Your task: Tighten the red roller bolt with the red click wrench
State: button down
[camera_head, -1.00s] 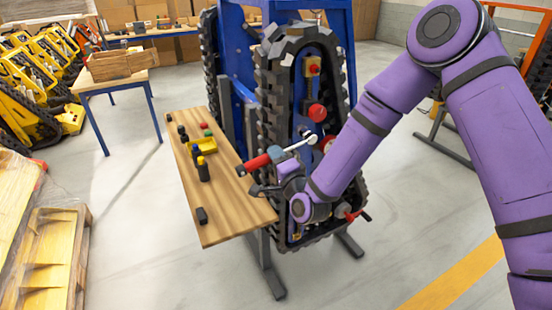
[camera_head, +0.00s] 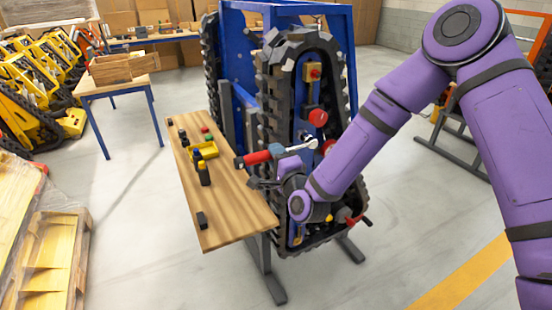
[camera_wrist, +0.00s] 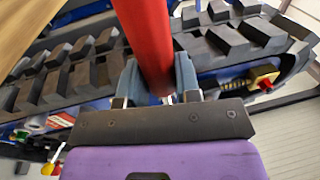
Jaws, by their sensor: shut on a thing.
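My gripper (camera_head: 277,152) is shut on the red handle of the click wrench (camera_head: 258,158), held in front of the track frame. Its silver head (camera_head: 308,143) points right, beside a red and white roller part (camera_head: 328,147) that is partly hidden by the wrench and my arm. In the wrist view the red handle (camera_wrist: 147,40) runs up between my two fingers (camera_wrist: 158,82). Red round parts show higher on the frame, one (camera_head: 318,118) in the middle and one (camera_head: 315,72) on a yellow block. I cannot tell which is the red roller bolt, or whether the wrench head touches one.
The black rubber track (camera_head: 270,100) rings the blue frame close around my gripper. A wooden bench top (camera_head: 235,215) stands to the left with a yellow tray (camera_head: 208,150) and several small dark items. A red-handled part (camera_head: 357,219) sticks out low on the frame.

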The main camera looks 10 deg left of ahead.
jog(key=shift+r, duration=0.15)
jog(key=shift+r+m, duration=0.5)
jog(key=shift+m, duration=0.2)
jog(key=shift+r, duration=0.1)
jog(key=shift+d+r+m+h, duration=0.1)
jog(key=shift+r+m+h, duration=0.2)
jog(key=shift+r+m, duration=0.3)
jog(key=shift+f, duration=0.1)
jog(key=shift+f, duration=0.1)
jog(key=shift+f+n+y, duration=0.4)
jog(key=shift+f+n, duration=1.2)
jog(key=shift+n, duration=0.2)
jog(key=shift+w+d+f+n+g+y, duration=0.15)
jog(key=shift+f+n+g+y, duration=0.15)
jog(key=shift+f+n, duration=1.2)
